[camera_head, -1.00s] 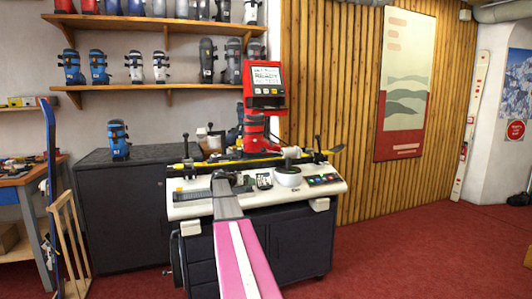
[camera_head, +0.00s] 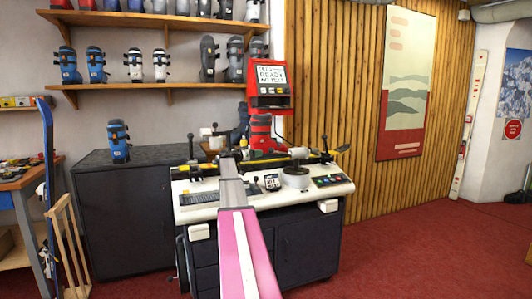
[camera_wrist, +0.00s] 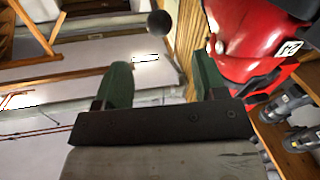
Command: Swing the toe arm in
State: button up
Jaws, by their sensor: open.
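The binding bench (camera_head: 262,205) stands ahead with a yellow-and-black bar across its top. A red boot (camera_head: 261,133) stands upright on it, and its red shell fills the upper right of the wrist view (camera_wrist: 250,40). Upright levers with dark knobs stand near the left (camera_head: 190,150) and right (camera_head: 324,143) of the bar. I cannot tell which part is the toe arm. My gripper (camera_wrist: 163,82) is open and empty, its two green fingers apart. A dark ball knob (camera_wrist: 158,22) shows beyond the fingertips, not between them. In the head view my own arm hides the gripper's fingers.
A red display unit (camera_head: 268,82) rises behind the boot. A keyboard (camera_head: 199,197), a small meter (camera_head: 272,182), a round post base (camera_head: 295,174) and a button panel (camera_head: 328,180) occupy the worktop. A dark cabinet (camera_head: 125,215) stands left. The red floor at right is clear.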

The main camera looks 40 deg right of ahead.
aim_at(272, 150)
jog(key=d, duration=1)
jog(key=shift+s+d, duration=0.2)
jog(key=shift+d, duration=0.15)
grip_shut()
jog(key=shift+s, duration=0.2)
